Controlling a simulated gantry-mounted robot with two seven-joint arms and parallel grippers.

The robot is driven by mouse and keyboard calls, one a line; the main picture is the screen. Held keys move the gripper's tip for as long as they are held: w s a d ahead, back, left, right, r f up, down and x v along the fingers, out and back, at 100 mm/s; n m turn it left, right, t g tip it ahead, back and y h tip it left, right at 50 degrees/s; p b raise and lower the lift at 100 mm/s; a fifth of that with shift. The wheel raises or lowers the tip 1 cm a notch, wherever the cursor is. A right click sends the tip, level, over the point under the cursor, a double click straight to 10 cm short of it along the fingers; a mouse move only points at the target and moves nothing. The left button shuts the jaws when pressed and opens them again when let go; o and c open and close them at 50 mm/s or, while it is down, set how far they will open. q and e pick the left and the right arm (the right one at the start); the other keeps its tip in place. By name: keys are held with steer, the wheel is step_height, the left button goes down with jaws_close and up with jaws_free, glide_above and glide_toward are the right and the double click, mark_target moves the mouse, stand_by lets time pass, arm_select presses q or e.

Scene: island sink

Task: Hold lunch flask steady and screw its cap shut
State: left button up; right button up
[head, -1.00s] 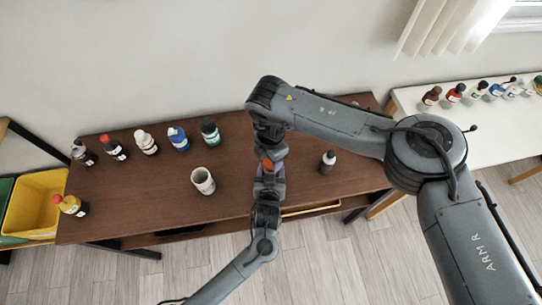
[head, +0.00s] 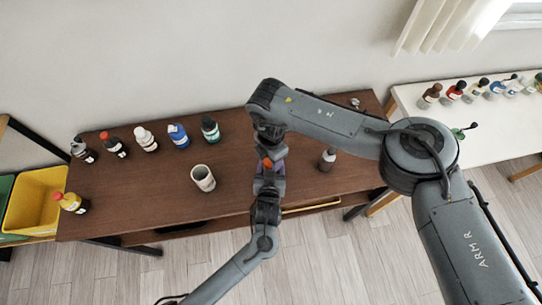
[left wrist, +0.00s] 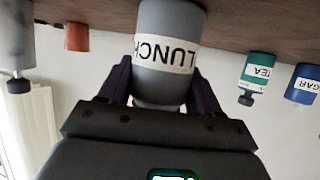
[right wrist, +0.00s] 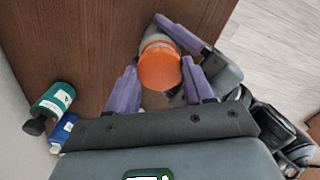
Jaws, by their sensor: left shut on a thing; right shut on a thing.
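The lunch flask (left wrist: 168,25) is a grey cylinder with a white LUNCH label, upside down in the left wrist view. Its base is cut off by the frame edge. My left gripper (left wrist: 160,85) is shut around its body. The orange cap (right wrist: 160,68) is on top of the flask in the right wrist view. My right gripper (right wrist: 163,75) is shut on the cap from above, one finger on each side. In the head view the cap (head: 266,163) shows as a small orange patch between the two grippers. The thread and how tightly the cap sits are hidden.
On the brown table stand an open whitish cup (head: 203,179), a grey bottle (head: 327,160), and a back row including a teal TEA bottle (head: 210,129) and a blue SUGAR bottle (head: 178,137). An orange object (left wrist: 76,37) stands behind the flask. A yellow bin (head: 35,203) is left.

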steer(key=shift+d+f, duration=0.15)
steer(key=shift+f, duration=0.85)
stand_by(0.4)
steer(key=o, duration=1)
steer(key=shift+s+r, duration=0.1)
steer(key=shift+r, duration=0.05)
steer(key=shift+a, duration=0.2)
steer(key=shift+a+r, duration=0.1)
steer(key=shift+r, duration=2.3)
steer(key=shift+c, duration=0.4)
steer(key=shift+n, duration=0.3)
